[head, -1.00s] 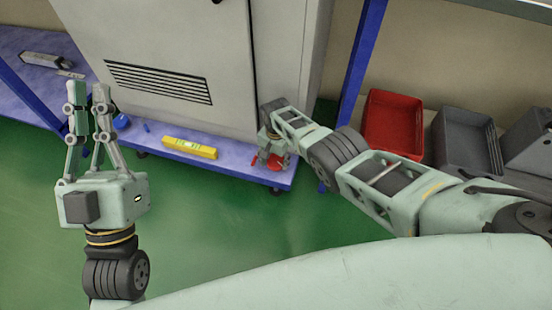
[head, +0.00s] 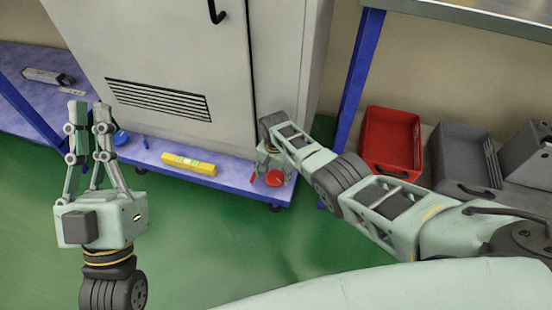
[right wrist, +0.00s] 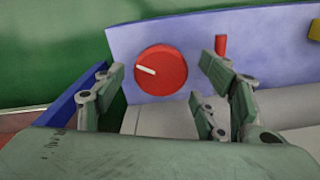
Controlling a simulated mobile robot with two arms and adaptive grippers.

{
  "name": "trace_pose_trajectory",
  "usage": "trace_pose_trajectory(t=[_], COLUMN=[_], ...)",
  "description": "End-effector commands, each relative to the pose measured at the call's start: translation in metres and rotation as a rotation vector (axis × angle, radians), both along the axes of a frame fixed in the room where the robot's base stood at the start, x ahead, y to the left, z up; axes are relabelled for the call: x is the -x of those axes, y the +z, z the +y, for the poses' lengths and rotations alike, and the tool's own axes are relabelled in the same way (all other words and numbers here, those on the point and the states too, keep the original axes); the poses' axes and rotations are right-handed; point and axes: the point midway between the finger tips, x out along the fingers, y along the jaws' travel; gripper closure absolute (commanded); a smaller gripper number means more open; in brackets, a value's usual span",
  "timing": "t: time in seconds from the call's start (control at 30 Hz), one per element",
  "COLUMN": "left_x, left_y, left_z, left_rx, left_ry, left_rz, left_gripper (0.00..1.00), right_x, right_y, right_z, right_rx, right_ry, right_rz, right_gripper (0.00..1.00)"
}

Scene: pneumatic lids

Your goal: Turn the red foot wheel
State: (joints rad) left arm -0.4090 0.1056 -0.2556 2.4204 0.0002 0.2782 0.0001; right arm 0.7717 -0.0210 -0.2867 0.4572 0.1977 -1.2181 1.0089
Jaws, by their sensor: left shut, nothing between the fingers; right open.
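The red foot wheel (head: 274,178) is a round disc on the blue shelf edge below the grey cabinet. In the right wrist view the red wheel (right wrist: 160,72) shows a white mark pointing left and slightly up. My right gripper (head: 271,168) is open just by the wheel. In the right wrist view its fingers (right wrist: 157,78) stand on either side of the wheel, with visible gaps; I cannot tell the depth between fingertips and wheel. My left gripper (head: 90,108) is shut and empty, raised at the left, far from the wheel.
A grey cabinet (head: 170,60) stands on the blue shelf (head: 235,173). A yellow spirit level (head: 189,164) lies left of the wheel. A small red post (right wrist: 221,44) stands right of the wheel in the wrist view. A red bin (head: 391,140) and grey bin (head: 465,155) are at right.

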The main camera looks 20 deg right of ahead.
Motion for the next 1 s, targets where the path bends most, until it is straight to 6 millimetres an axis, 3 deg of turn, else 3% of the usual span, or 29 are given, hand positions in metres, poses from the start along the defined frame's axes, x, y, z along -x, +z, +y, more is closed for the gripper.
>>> trace_pose_trajectory(t=[0.17,0.7,1.0], left_x=[0.0,0.0,0.0], left_y=[0.0,0.0,0.0], left_z=[0.0,0.0,0.0], left_rx=[0.0,0.0,0.0], left_ry=[0.001,0.001,0.001], left_rz=[0.0,-0.001,0.0], left_gripper=[1.0,1.0,1.0], right_x=[0.001,0.001,0.002], right_y=[0.016,0.097,0.106], right_z=[-0.002,-0.003,-0.003], right_rx=[0.002,0.004,0.004], right_ry=[0.0,-0.002,-0.002], right_rz=[-0.003,0.0,0.002], right_gripper=[0.34,0.34,0.34])
